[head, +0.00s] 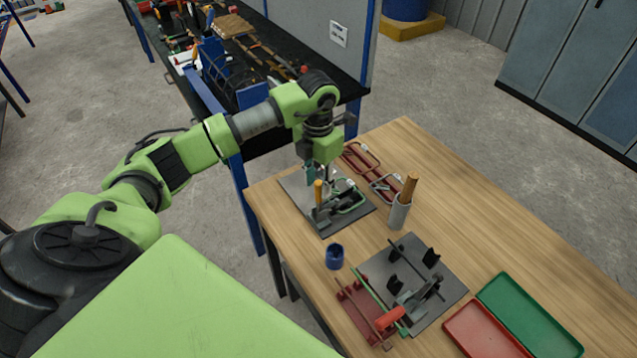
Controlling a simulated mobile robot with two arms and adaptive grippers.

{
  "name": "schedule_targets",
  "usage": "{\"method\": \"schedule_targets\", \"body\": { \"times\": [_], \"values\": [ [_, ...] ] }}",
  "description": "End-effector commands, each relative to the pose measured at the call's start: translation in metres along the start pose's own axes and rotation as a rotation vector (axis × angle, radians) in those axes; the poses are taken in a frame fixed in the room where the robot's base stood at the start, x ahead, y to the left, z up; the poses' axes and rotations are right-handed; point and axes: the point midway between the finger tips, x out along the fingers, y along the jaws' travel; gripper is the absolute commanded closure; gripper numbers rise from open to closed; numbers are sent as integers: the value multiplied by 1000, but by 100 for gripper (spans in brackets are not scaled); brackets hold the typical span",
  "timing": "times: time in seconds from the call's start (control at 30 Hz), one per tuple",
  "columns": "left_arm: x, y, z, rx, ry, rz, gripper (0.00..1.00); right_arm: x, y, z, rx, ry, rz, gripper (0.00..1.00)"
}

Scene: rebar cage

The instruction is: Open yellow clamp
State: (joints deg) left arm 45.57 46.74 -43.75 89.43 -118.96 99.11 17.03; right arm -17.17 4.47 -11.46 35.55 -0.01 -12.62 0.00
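The yellow clamp (318,191) stands on a dark grey plate (334,228) near the far left corner of the wooden table. Its yellow handle points upright. My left gripper (321,178) reaches down from above, close to the handle. The fingers are small and partly hidden behind the handle, so I cannot tell whether they touch it or how far apart they are. A green bent bar (350,198) lies at the right side of the same plate. My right gripper is not in view.
A second grey plate (440,302) holds a clamp with a red handle (390,318). A light cup (399,212) with a wooden handle, a blue cup (334,256), red bent bars (362,158), a green tray (530,315) and a red tray (482,332) stand around.

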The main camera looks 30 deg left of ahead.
Motion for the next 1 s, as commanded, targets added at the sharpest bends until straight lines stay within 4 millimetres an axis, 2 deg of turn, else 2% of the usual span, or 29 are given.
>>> {"method": "schedule_targets", "body": {
  "times": [0.03, 0.2, 0.53, 0.57, 0.67, 0.7, 1.0],
  "values": [
    [6, -1, -1, -1, 4, -3, 68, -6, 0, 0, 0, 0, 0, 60],
    [23, -1, 0, 1, 1, -2, 68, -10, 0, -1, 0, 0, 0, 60],
    [28, 0, 0, 1, -1, -1, 68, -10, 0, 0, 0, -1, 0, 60],
    [28, 0, 0, 1, -1, -1, 71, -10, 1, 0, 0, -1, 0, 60],
    [28, -1, 0, 1, -1, -1, 97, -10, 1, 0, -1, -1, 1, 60],
    [27, -1, 0, 1, -1, -1, 100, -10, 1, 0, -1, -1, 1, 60],
    [29, 1, 5, 0, -12, -3, 100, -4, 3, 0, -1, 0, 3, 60]
  ]
}}
